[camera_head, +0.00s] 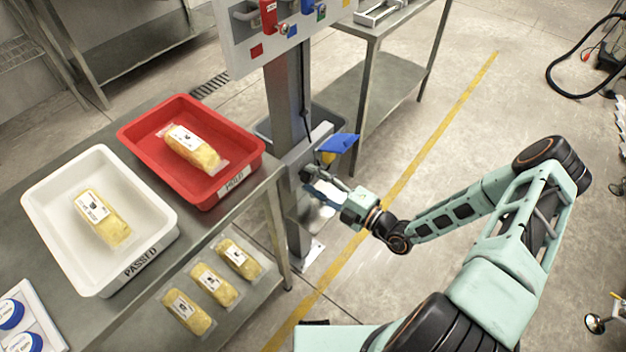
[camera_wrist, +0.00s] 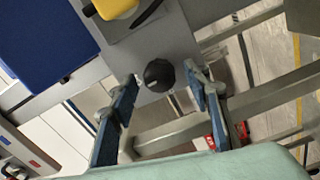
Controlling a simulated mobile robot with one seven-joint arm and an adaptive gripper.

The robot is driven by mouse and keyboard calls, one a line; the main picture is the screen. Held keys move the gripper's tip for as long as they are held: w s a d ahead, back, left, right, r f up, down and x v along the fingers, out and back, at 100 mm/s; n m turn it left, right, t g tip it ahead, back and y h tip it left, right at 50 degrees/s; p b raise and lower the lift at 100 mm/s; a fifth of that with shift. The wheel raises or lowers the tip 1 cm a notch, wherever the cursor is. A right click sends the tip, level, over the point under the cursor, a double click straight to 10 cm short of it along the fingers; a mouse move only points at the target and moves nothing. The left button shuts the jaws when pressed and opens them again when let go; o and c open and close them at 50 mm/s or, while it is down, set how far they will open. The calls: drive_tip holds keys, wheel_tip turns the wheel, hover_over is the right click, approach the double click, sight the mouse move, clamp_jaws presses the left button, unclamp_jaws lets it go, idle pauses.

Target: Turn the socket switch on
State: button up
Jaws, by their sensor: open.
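The socket switch looks to be the round black knob (camera_wrist: 159,75) on a grey panel (camera_wrist: 178,42) in the wrist view. My gripper (camera_wrist: 164,84) is open, its blue-padded fingers to the left and right of the knob in the picture. The knob shows no contact with either finger; its depth between them is hard to tell. A blue flap (camera_wrist: 42,38) and a yellow part (camera_wrist: 116,7) lie beside it. In the head view my gripper (camera_head: 318,182) is at the grey socket box (camera_head: 318,139) on the post, below the blue flap (camera_head: 341,143). The knob is hidden there.
A steel table at left holds a red tray (camera_head: 133,137) and a white tray (camera_head: 38,215), each with a wrapped yellow pack. Several packs lie on the shelf below. A grey control panel (camera_head: 243,38) tops the post. Floor right of the post is mostly clear.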

drive_tip(key=v, duration=1.1)
drive_tip(key=shift+s+d, duration=0.25)
